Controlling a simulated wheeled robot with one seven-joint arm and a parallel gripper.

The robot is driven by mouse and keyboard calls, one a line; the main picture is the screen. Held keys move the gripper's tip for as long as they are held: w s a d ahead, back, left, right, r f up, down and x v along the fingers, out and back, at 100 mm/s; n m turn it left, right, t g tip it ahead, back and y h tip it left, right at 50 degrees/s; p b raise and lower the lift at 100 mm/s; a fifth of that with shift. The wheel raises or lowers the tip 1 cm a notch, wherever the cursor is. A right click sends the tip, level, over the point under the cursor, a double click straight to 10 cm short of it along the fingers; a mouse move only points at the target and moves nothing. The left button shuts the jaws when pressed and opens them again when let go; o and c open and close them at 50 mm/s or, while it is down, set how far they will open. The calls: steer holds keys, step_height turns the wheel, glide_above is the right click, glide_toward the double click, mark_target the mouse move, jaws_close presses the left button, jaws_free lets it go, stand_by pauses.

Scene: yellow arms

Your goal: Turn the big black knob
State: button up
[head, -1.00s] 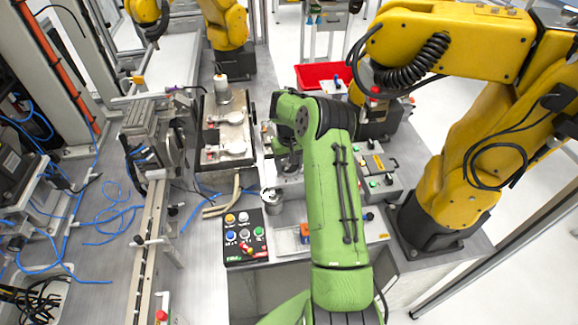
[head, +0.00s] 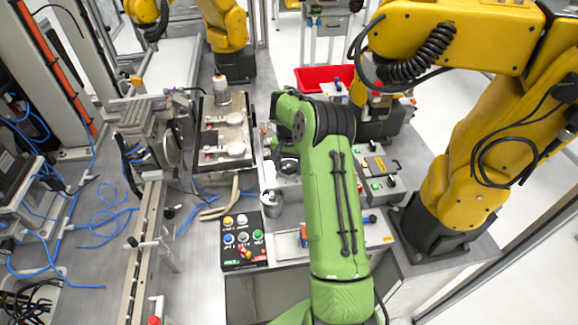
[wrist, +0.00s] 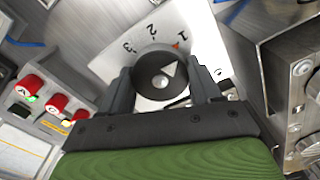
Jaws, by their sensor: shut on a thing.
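The big black knob (wrist: 158,76) is round with a white pointer mark. It stands on a pale plate (wrist: 195,28) marked 1, 2 and 3, with a small red mark by the 1. The pointer's narrow end appears to face roughly toward the 1. My gripper (wrist: 159,83) is shut on the knob in the wrist view, with one dark finger on each side of it. In the head view my green arm hides most of the gripper and the knob's surroundings.
Red buttons (wrist: 28,88) stand at the left in the wrist view, and a metal box (wrist: 295,75) at the right. In the head view, a black button panel (head: 243,240) lies left of my arm. A large yellow arm (head: 455,130) stands close on the right.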

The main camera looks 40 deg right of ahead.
mark_target(289, 166)
stand_by(0.3)
steer(key=o, duration=1)
steer(key=shift+o, duration=0.2)
step_height(289, 166, up, 16)
steer(key=p, duration=0.2)
steer(key=shift+f, duration=0.15)
